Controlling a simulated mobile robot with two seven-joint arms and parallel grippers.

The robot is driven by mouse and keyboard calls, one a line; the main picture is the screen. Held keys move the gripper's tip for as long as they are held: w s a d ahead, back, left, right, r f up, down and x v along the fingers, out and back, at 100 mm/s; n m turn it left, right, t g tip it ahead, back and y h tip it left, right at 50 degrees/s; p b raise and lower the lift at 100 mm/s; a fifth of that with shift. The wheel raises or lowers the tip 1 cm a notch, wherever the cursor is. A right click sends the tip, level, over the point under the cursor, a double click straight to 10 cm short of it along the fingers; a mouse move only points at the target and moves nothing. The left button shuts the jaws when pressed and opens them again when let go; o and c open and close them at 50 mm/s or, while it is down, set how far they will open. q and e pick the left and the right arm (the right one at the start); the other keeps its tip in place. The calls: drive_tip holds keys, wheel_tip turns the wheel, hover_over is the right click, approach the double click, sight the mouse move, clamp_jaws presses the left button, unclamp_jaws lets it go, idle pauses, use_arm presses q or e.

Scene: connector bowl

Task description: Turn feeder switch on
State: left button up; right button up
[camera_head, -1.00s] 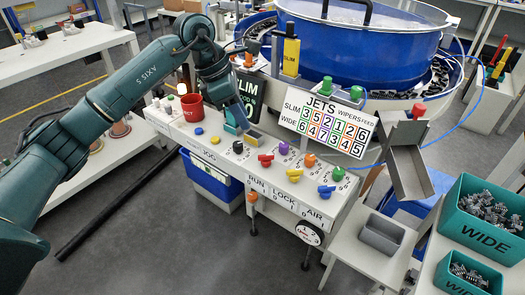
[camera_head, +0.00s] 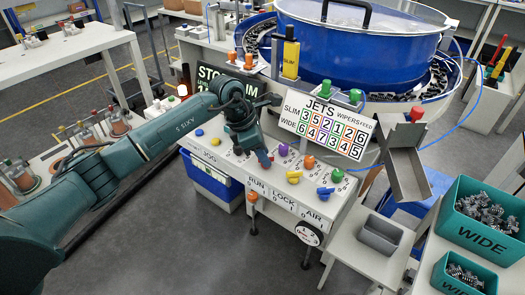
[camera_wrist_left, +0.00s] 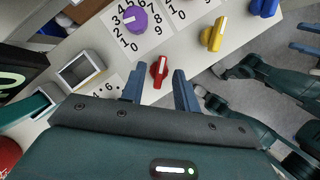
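A small red rotary switch (camera_wrist_left: 159,72) with a pale mark at its tip is on the sloping white panel, in the row lettered RUN, LOCK, AIR. My left gripper (camera_wrist_left: 160,90) is open, with one blue finger on each side of this switch's near end. I cannot tell if the fingers touch it. In the head view the left gripper (camera_head: 264,160) points down at the panel above RUN and hides most of the red switch. A yellow switch (camera_head: 294,176) and a blue switch (camera_head: 325,192) sit to its right. My right gripper is not in view.
A purple knob (camera_head: 283,150), an orange knob (camera_head: 309,162) and a green knob (camera_head: 337,175) stand behind the switches. The JETS board (camera_head: 325,125) rises behind them. A blue bowl (camera_head: 360,50) is at the back, and a metal chute (camera_head: 406,170) is to the right.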

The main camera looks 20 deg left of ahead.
use_arm(q)
drive_tip(key=shift+c, duration=0.3)
clamp_jaws()
